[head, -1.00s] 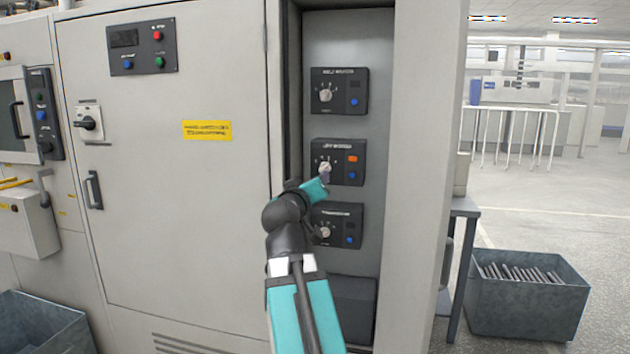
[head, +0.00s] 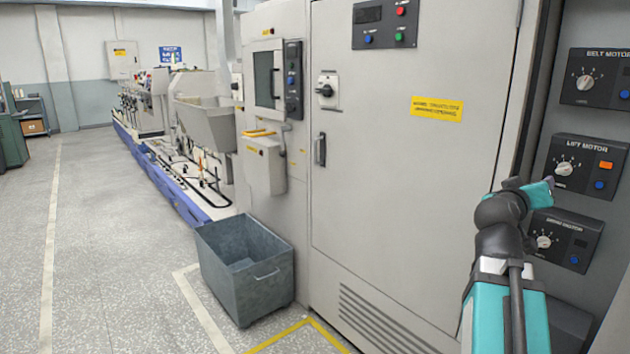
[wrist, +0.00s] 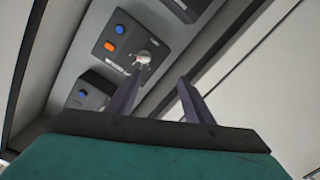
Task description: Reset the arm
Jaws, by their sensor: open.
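My arm reaches up toward the control panels at the right of the head view. My gripper (wrist: 162,78) is open and empty in the wrist view, its two dark fingers apart. Its teal wrist housing (head: 540,192) is just below and left of the lift motor knob (head: 565,168); its fingers are hard to see there. The lift motor panel (head: 608,172) has an orange lit button and a blue button. In the wrist view the knob (wrist: 143,57) lies just beyond the left fingertip, not between the fingers.
The belt motor panel (head: 560,75) is above and another motor panel (head: 574,255) is below. A closed grey cabinet door (head: 400,180) is left of the arm. A grey bin (head: 220,265) stands on the floor. Open floor (head: 110,240) lies at left.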

